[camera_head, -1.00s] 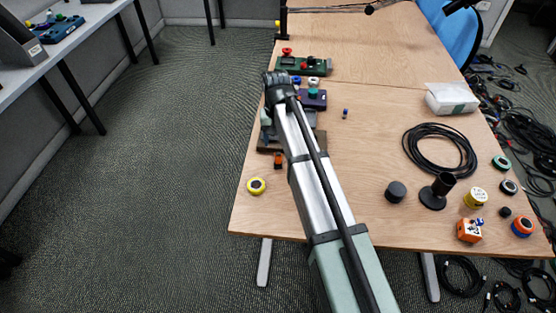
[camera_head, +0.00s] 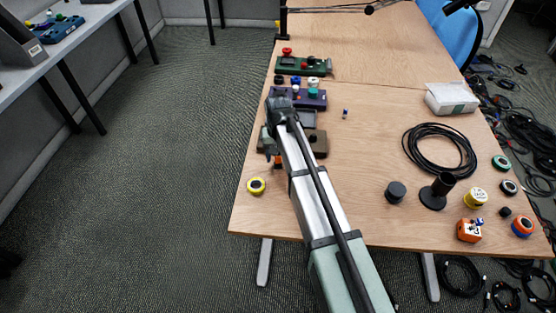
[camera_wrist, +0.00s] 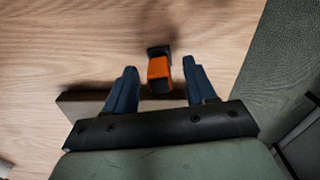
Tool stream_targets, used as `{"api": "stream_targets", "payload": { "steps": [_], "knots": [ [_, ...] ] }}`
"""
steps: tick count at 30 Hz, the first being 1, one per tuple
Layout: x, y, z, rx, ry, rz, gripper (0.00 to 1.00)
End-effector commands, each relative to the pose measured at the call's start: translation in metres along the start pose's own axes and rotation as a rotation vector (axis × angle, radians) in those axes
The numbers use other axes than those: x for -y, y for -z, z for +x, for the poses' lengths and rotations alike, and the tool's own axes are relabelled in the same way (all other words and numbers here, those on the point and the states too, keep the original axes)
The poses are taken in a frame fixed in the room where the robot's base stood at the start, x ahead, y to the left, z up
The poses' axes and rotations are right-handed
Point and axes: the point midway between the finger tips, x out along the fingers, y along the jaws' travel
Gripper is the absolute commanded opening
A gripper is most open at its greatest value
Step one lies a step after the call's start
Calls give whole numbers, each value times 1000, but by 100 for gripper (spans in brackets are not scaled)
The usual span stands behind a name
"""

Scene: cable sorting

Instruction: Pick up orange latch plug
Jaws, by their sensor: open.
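The orange latch plug (camera_wrist: 160,68) lies on the wooden table in the wrist view, an orange block with black ends. It shows just beyond and between the two dark fingers of my gripper (camera_wrist: 156,82), which are spread apart with nothing between their tips. In the head view only a small part of the orange latch plug (camera_head: 278,160) shows at the left of my arm, near the table's left edge. My gripper (camera_head: 270,152) hangs close above it there, partly hidden by my wrist.
A brown block (camera_head: 320,143) sits beside my wrist. Purple (camera_head: 312,100) and green (camera_head: 300,67) boards with coloured parts lie farther back.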

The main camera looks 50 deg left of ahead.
Motion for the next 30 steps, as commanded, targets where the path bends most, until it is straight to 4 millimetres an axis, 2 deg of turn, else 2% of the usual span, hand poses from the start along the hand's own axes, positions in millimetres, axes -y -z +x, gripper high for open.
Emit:
{"api": "stream_targets", "payload": {
  "steps": [2,19,26,30],
  "knots": [
    [0,0,0,0,0,0,55],
    [0,0,-1,0,0,0,2],
    [0,0,-1,0,0,0,0],
    [0,0,-8,-1,0,0,0]
  ]
}}
